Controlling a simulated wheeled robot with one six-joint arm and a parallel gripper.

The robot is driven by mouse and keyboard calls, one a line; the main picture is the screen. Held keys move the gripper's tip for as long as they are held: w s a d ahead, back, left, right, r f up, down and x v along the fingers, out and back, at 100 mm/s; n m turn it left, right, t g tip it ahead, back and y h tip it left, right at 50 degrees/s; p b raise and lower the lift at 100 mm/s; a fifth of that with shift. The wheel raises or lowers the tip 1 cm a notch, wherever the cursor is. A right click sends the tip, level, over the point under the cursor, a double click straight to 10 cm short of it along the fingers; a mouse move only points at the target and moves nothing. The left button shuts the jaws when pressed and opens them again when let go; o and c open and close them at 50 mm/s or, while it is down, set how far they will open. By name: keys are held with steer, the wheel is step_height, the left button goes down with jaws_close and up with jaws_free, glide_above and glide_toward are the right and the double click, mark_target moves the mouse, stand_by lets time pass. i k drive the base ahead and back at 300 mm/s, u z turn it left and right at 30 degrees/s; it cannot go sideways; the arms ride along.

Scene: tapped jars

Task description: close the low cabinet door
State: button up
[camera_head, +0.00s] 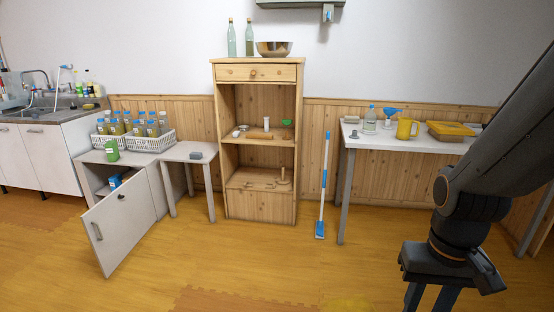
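The low cabinet (80,158) stands at the left under a grey-white top. My gripper (430,302) hangs at the lower right, far from the door, and points down. Its two fingers are apart with nothing seen between them, and their tips run to the bottom edge of the view.
A small side table (188,152) stands right of the cabinet. A wooden shelf unit (257,205) stands in the middle, and a blue and white mop (323,190) leans beside it. A white table (360,136) with a yellow jug (404,128) is behind my arm. The floor in front is clear.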

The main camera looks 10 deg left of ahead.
mark_target(113, 227)
steer(key=i, duration=1.65)
steer(key=u, duration=2.55)
steer(key=i, duration=1.15)
steer(key=z, duration=0.5)
steer(key=k, duration=0.65)
steer(key=u, duration=0.35)
steer(key=i, duration=0.7)
steer(key=u, duration=0.2)
